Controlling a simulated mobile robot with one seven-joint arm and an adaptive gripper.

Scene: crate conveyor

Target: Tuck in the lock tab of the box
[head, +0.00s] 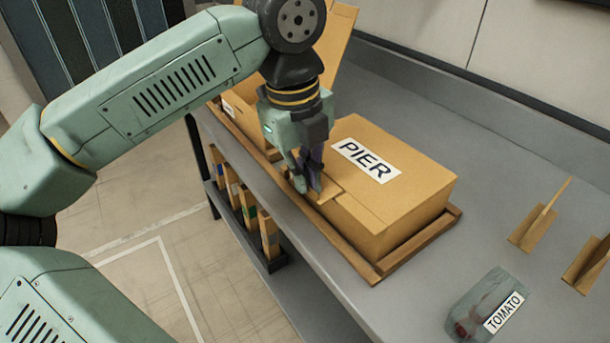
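A cardboard box (410,207) labelled PIER lies in a low wooden frame on the grey counter, its lid down. A small lock tab (327,192) shows at the lid's front left edge and seems to stick out a little over the front wall. My gripper (309,188) points down at this edge, its fingertips right beside the tab. The fingers look close together, but I cannot tell whether they are shut or whether they touch the tab. The tab's slot is not visible.
Another cardboard box with a raised flap (338,45) stands behind my gripper. A clear pack labelled TOMATO (483,303) and folded cardboard pieces (538,220) lie to the right. Upright cardboard pieces (268,234) stand on a lower shelf. Counter behind the PIER box is clear.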

